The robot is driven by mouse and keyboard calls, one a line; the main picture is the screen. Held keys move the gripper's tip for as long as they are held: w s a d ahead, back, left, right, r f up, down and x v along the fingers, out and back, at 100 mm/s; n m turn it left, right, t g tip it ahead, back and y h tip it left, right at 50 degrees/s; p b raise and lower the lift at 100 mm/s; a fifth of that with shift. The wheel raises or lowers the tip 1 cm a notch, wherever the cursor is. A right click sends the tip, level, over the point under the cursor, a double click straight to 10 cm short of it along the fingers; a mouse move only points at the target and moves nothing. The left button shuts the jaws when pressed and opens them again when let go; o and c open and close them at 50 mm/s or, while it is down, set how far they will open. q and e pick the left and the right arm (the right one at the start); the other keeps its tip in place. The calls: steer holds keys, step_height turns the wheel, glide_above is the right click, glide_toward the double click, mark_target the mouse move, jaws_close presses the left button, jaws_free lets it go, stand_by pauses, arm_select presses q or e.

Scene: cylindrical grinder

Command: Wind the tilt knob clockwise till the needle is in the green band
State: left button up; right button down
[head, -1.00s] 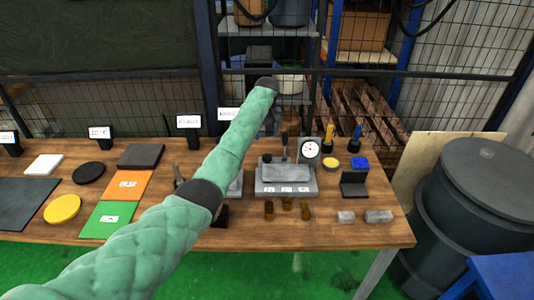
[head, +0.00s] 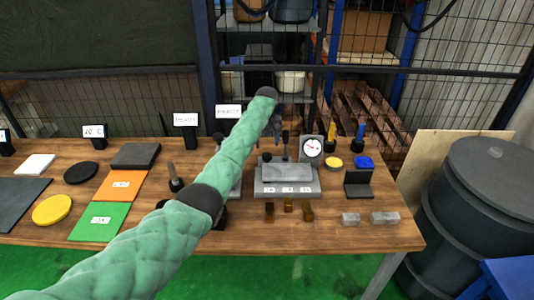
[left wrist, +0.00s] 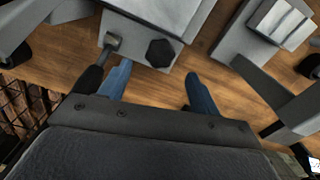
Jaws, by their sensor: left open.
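The grey grinder fixture (head: 287,188) stands on the wooden bench, with a black knob (head: 267,157) at its back left and a dark lever beside it. The white dial gauge (head: 312,147) stands at its back right; its needle and bands are too small to read. My left gripper (head: 276,135) is above and behind the fixture, near the lever. In the left wrist view my left gripper (left wrist: 158,82) has its two blue fingers apart, with nothing between them. The faceted black knob (left wrist: 160,53) lies just beyond the gap, not gripped. My right gripper is not in view.
The lever (left wrist: 109,48) stands close to the left finger in the left wrist view. Small brown pegs (head: 288,206) are in front of the fixture, a black angled block (head: 359,184) to its right. Metal blocks (head: 384,217) lie near the front edge. A wire fence (head: 470,50) is behind.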

mark_target(267, 155)
arm_select(q)
steer(key=shift+f+p, duration=0.75)
steer(key=shift+f, duration=2.2)
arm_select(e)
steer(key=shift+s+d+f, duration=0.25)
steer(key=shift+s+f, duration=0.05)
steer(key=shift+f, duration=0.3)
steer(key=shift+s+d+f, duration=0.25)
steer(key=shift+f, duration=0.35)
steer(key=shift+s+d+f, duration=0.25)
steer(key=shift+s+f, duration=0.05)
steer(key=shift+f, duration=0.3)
arm_select(q)
steer(key=c, duration=1)
steer(key=m, duration=0.3)
steer(key=shift+m, duration=0.9)
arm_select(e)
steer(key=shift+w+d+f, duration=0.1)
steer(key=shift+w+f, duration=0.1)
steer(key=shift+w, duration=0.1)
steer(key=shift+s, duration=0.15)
